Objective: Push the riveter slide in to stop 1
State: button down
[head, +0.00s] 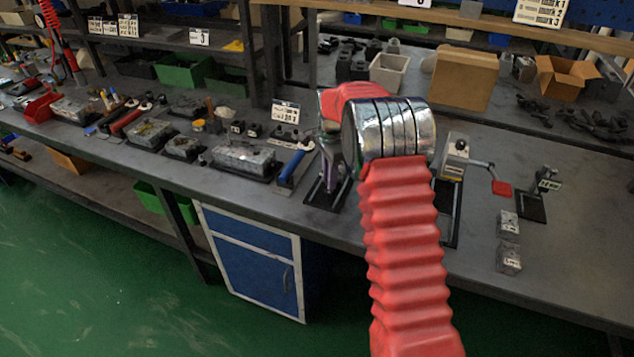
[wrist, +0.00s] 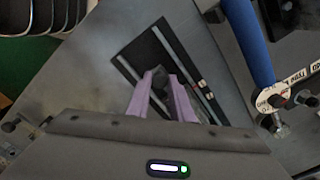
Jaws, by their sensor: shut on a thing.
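The riveter slide shows in the wrist view as a dark piece (wrist: 160,74) between my fingertips, over a black base with pale rails (wrist: 198,84). In the head view the black base (head: 316,196) lies near the bench's front edge, partly hidden by my arm. My gripper (wrist: 163,82) has purple fingers, shut on the dark piece. In the head view my gripper (head: 329,178) points down at the base, beside my red arm. The slide's distance from stop 1 cannot be read, and no stop mark is legible.
A blue-handled tool (head: 292,165) lies close left of the base; its handle also shows in the wrist view (wrist: 248,40). A grey crank device with a red handle (head: 500,188) stands to the right.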

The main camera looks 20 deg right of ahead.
jog(key=shift+w+d, duration=0.4)
jog(key=c, duration=1.6)
grip_release()
jog(key=shift+a, duration=0.15)
jog(key=shift+r, duration=0.1)
notch_tip(320, 180, up, 14)
jog(key=shift+f, duration=0.25)
